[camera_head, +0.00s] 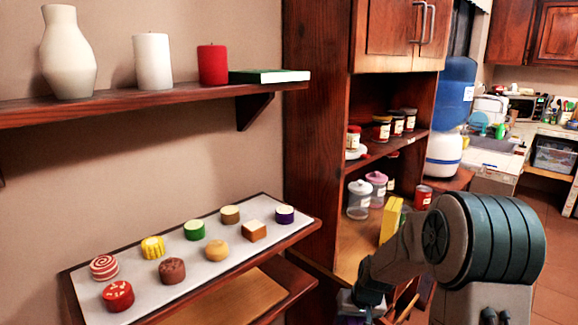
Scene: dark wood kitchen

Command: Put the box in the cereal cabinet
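A yellow box (391,219) stands upright on the lower board of the open wooden cabinet (316,130), near its right side. My arm hides part of the space in front of it. My gripper (368,299) is at the bottom of the picture, in front of and below the yellow box. It points down and to the left, and its fingers are small and dark there. A pale greyish thing (346,304) shows beside the fingers; I cannot tell what it is or whether the gripper touches it. No label marks a cabinet for cereal.
Jars (382,130) stand on the cabinet's upper shelf, with glass canisters (359,199) below and a red can (423,196) at the right. A tray (135,245) of small cakes is at left, under a wall shelf (150,101) with a vase and candles. Floor (550,245) shows at right.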

